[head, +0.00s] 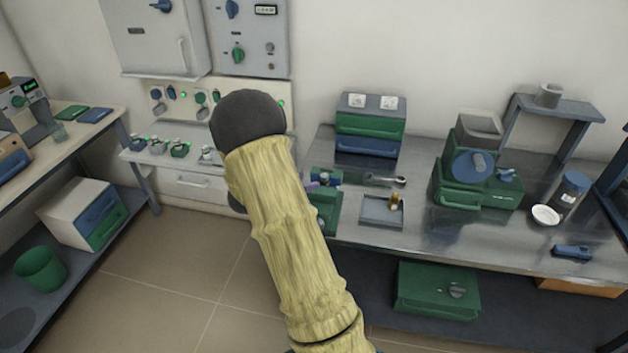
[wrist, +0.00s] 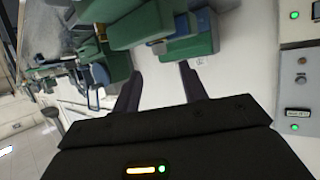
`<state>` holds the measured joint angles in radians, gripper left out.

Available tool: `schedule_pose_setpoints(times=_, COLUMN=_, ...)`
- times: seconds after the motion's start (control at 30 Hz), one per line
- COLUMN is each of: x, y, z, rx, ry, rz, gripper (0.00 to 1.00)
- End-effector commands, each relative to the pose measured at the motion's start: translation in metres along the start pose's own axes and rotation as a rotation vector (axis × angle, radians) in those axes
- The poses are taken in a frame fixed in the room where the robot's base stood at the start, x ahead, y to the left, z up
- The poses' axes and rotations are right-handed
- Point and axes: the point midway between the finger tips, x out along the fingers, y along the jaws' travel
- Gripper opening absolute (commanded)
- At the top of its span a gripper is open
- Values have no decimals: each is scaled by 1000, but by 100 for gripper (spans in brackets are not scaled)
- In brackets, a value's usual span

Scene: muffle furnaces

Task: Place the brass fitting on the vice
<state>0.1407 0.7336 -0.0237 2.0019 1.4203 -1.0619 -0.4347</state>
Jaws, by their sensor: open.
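The brass fitting (head: 395,203) is small and gold-brown and stands upright in a shallow grey tray (head: 370,222) on the metal bench. What looks like the vice (head: 327,208), green with blue-grey parts on top, is left of the tray, partly hidden behind my arm. My gripper is hidden behind my arm in the head view. In the wrist view my gripper (wrist: 160,85) is open, with two dark fingers apart and nothing visibly held between them. Green and blue bodies lie beyond the fingers there; I cannot tell for sure which is the vice.
A wrench (head: 385,180) lies behind the tray. Green and blue boxes (head: 369,128) stand at the back. A green machine with a blue disc (head: 473,168) is to the right, near a white dish (head: 545,215). Bare bench lies right of the tray. Wall panels (head: 247,40) are behind my arm.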

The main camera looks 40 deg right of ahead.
Motion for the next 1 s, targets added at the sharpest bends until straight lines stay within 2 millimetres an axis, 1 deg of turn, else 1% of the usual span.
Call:
schedule_pose_setpoints(times=0.03, x=-11, y=-1, z=0, rx=0, ry=0, rz=-3, gripper=43)
schedule_pose_setpoints(times=0.1, x=-24, y=-1, z=0, rx=0, ry=0, rz=-3, gripper=43)
schedule_pose_setpoints(times=0.2, x=-39, y=-1, z=0, rx=-1, ry=0, rz=-2, gripper=43)
schedule_pose_setpoints(times=0.3, x=-46, y=0, z=0, rx=0, ry=0, rz=-1, gripper=43)
schedule_pose_setpoints(times=0.4, x=-49, y=0, z=0, rx=0, ry=0, rz=0, gripper=43)
schedule_pose_setpoints(times=0.87, x=-49, y=0, z=0, rx=0, ry=0, rz=1, gripper=43)
schedule_pose_setpoints(times=1.0, x=-52, y=-4, z=-1, rx=-3, ry=-13, rz=-36, gripper=43)
